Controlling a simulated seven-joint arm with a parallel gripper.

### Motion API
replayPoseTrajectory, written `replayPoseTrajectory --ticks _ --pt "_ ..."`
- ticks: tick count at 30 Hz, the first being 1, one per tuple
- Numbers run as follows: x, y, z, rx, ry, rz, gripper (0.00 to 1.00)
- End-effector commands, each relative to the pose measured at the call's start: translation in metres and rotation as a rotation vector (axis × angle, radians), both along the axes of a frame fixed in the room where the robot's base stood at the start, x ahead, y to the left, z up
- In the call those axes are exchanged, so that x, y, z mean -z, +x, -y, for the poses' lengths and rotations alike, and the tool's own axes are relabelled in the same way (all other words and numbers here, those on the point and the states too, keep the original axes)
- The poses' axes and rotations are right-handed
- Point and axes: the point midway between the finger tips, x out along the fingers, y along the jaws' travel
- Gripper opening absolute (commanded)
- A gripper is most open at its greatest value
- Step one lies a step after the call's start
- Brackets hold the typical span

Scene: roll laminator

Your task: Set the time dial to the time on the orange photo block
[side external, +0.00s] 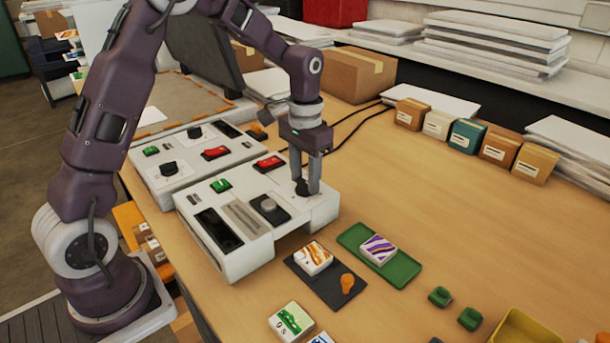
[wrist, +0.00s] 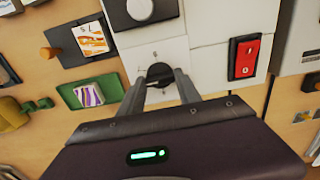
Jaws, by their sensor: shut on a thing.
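The white laminator (side external: 243,258) stands on the table, with a grey round knob (side external: 268,205) and a black dial at its right end. My gripper (side external: 305,189) points down, its fingers shut on the black dial (wrist: 160,71), which they partly hide. The dial's pointer direction cannot be made out. The orange photo block (side external: 313,256), white with orange streaks, lies on a dark tray (side external: 331,291) beside an orange peg (side external: 347,284). The block also shows in the wrist view (wrist: 91,38). No time on it is readable.
A purple-striped block (side external: 378,249) sits on a green tray (side external: 402,272). A green-marked block (side external: 290,320) lies in front. The laminator carries a red switch (side external: 269,163) and a green one (side external: 221,185). A second similar machine (side external: 150,177) stands behind. The table's right side is mostly clear.

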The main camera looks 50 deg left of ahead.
Motion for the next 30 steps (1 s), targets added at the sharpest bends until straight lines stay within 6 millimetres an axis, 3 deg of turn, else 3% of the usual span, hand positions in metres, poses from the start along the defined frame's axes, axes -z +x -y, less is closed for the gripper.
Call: replayPoseTrajectory --ticks 15,30 --pt "0.0000 0.0001 -0.0004 0.399 0.000 0.000 0.00" --pt "0.0000 0.0002 -0.0001 0.535 0.001 0.001 0.00"
